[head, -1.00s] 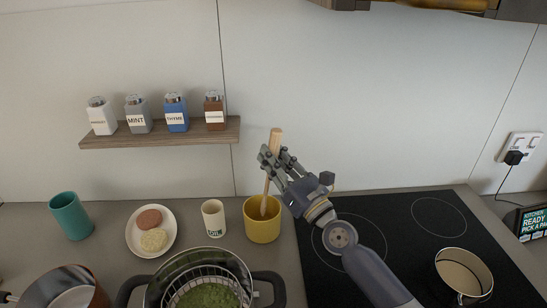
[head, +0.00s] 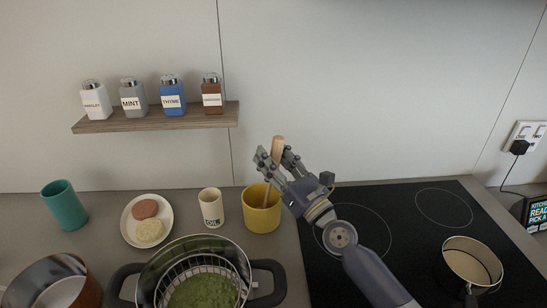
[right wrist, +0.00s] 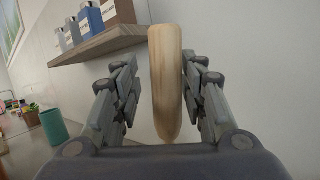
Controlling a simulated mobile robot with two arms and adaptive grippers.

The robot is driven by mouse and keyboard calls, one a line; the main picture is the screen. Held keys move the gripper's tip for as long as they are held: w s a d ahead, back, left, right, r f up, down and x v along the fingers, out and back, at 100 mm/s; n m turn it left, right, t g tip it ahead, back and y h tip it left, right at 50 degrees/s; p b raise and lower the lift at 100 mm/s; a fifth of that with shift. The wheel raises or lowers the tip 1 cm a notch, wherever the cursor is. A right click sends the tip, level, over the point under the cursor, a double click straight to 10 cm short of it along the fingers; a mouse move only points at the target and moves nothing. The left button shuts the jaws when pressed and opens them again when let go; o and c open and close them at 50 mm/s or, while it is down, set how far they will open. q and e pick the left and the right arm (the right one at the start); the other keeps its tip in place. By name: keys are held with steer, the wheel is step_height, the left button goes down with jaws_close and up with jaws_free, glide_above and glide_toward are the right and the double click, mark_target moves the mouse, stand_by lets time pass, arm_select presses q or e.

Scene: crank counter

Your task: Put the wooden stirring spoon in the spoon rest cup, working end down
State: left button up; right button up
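The wooden stirring spoon (head: 278,146) stands in the yellow cup (head: 262,214), leaning slightly, handle end up. Its lower end is hidden inside the cup. My right gripper (head: 273,160) is above the cup, with its fingers spread on either side of the handle. In the right wrist view the handle (right wrist: 166,85) stands between the two fingers (right wrist: 160,95), with a gap visible on each side. My left gripper is not in view.
A cream cup (head: 211,208) stands just left of the yellow cup. A pot with green contents (head: 203,292) is in front. A plate (head: 128,222), teal cup (head: 64,205) and spice shelf (head: 150,118) are left. The black hob (head: 400,212) with a small pan (head: 472,262) is right.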

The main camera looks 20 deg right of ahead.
steer(key=shift+v, duration=3.35)
steer(key=shift+s+d+f, duration=0.2)
steer(key=shift+s, duration=0.4)
